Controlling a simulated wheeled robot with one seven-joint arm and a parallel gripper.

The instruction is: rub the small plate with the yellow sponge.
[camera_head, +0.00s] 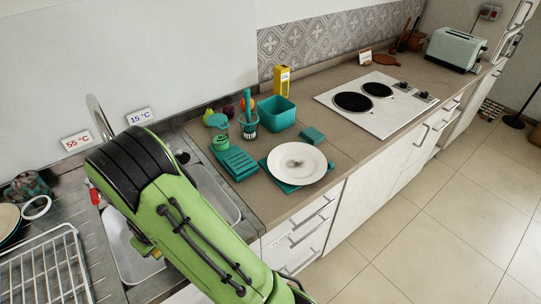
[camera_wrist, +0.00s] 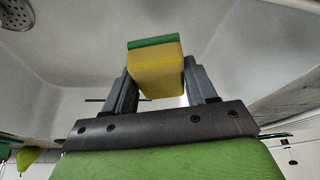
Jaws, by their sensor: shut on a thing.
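My gripper (camera_wrist: 155,85) is shut on the yellow sponge (camera_wrist: 157,72), which has a green layer along one face. The sponge is between the two dark fingers, with the pale sink basin behind it. In the head view my arm hides most of the gripper; only a small yellow-green bit shows beside it over the sink. A white plate (camera_head: 312,171) with a dark smudge at its centre lies on the counter to the right of the sink, partly over a teal board (camera_head: 281,180). The sponge and this plate are well apart.
The hob (camera_head: 376,101) lies farther right. A wire dish rack (camera_head: 45,267) stands at left. The tap (camera_head: 98,117) rises behind the sink.

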